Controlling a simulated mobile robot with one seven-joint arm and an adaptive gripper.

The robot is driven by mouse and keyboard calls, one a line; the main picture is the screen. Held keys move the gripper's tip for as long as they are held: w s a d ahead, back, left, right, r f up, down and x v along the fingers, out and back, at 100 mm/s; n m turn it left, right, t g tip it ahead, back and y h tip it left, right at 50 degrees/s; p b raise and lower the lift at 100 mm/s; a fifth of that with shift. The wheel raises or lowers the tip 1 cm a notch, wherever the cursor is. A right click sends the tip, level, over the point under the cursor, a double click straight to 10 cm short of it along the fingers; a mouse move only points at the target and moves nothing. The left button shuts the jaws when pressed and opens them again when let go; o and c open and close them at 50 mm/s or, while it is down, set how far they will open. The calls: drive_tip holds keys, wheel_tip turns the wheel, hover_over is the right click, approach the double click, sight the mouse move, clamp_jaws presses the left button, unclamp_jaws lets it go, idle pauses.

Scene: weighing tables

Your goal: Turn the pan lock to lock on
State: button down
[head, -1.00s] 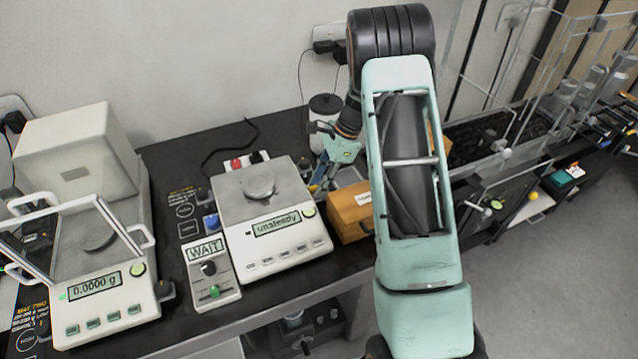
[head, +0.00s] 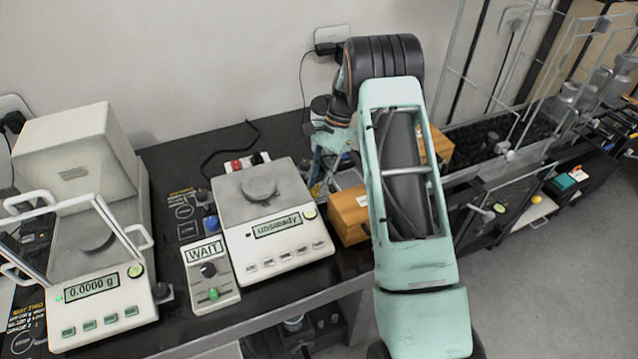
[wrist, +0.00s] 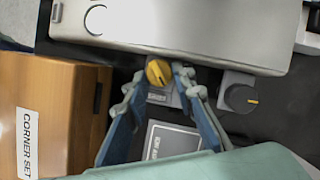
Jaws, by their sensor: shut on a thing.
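In the wrist view a yellow knob (wrist: 158,72) with a dark pointer line sits on a small grey base beside the balance. My gripper (wrist: 160,75) is shut on this knob, one fingertip on each side. A small label below the knob is too blurred to read. A black knob (wrist: 240,98) with a yellow mark stands on its own grey base to the right. The balance display (head: 277,224) reads "unsteady".
A wooden box (wrist: 50,110) labelled "CORNER SET" stands close left of my gripper in the wrist view. In the head view a "WAIT" control box (head: 210,275) and a second balance (head: 100,310) reading 0.0000 g stand to the left.

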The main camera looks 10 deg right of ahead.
idle(0.3)
drive_tip(key=c, duration=1.6)
unclamp_jaws()
